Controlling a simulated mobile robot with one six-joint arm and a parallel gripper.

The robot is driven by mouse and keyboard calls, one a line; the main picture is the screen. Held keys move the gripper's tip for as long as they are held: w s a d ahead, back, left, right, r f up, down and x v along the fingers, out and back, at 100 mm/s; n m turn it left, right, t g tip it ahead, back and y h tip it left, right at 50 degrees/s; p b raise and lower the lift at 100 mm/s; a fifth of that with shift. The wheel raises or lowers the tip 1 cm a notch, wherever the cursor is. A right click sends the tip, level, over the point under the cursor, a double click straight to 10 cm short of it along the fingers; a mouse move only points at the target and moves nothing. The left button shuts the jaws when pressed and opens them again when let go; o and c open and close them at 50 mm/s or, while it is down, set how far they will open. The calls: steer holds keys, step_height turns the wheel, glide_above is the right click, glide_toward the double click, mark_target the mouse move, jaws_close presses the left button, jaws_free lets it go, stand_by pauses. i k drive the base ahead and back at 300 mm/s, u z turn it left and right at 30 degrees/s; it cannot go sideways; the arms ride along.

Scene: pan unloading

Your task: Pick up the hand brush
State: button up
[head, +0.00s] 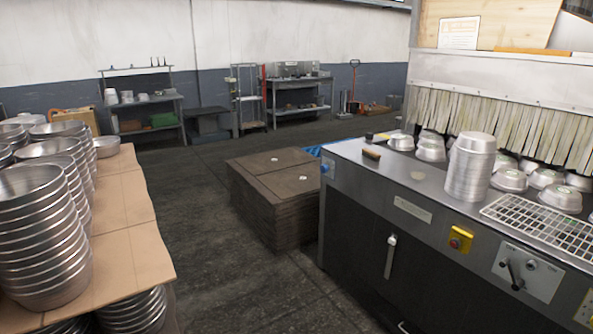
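A small brown block-like thing, which looks like the hand brush (371,153), lies on the grey metal top of the machine (345,149) at the right, near its left front edge. It is small in the picture, so its bristles cannot be made out. A small yellow and dark thing (381,136) lies just behind it. My gripper is not in view.
Metal pans stand stacked (470,165) and spread upside down on the machine, near a wire rack (545,225). More stacked pans (45,235) stand on cardboard (130,235) at left. Brown stacked sheets (275,190) stand on the floor beside the machine. Floor (195,240) between is clear.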

mark_target(368, 153)
steer(key=z, duration=0.15)
steer(key=i, duration=1.8)
steer(key=u, duration=0.25)
steer(key=i, duration=0.85)
steer(key=u, duration=0.6)
steer(key=i, duration=0.95)
steer(key=u, duration=0.25)
